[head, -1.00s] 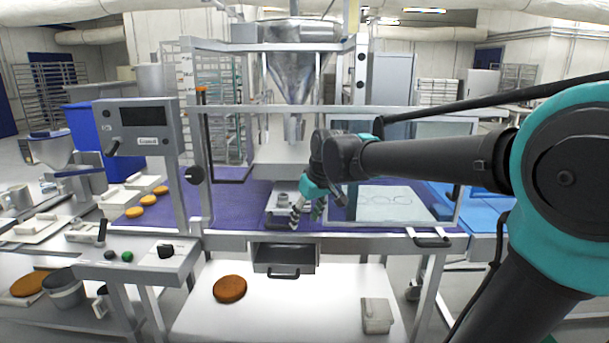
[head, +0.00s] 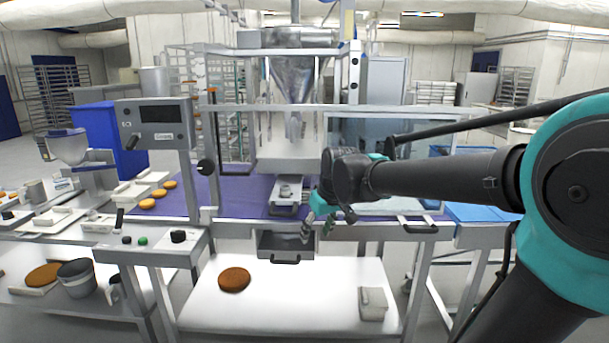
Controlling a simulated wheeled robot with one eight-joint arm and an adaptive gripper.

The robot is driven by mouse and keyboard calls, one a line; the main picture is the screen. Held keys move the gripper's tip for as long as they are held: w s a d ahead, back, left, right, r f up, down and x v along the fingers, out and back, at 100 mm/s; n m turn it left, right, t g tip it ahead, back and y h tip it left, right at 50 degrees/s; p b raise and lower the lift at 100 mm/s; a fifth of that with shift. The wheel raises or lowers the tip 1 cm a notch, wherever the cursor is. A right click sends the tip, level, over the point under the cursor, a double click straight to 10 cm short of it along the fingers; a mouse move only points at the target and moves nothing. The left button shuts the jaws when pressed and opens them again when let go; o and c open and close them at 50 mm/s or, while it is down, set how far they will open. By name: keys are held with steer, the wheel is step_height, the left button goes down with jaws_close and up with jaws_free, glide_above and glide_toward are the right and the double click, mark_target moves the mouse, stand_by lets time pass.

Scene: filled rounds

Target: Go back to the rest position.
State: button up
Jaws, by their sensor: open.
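My gripper (head: 318,230) shows in the head view in front of the machine, at the end of my arm reaching in from the right. It points down, its jaws are open, and nothing shows between them. It hangs just right of the small grey metal device (head: 287,191) on the purple belt, and above and right of the metal drawer (head: 284,243). The fingertips are small in the picture.
A white table (head: 290,305) below holds a brown round (head: 234,279) and a pale box (head: 373,303). A control panel (head: 150,243) stands at left. The machine's frame and clear guard (head: 400,150) are close around my arm. The purple belt (head: 235,195) lies behind the gripper.

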steer(key=s+d+f+m+h, duration=0.2)
steer(key=s+d+f+m, duration=0.4)
steer(key=s+d+f, duration=0.9)
step_height(320, 180, down, 3)
steer(key=shift+s+d+f, duration=0.1)
steer(key=shift+s+d, duration=0.25)
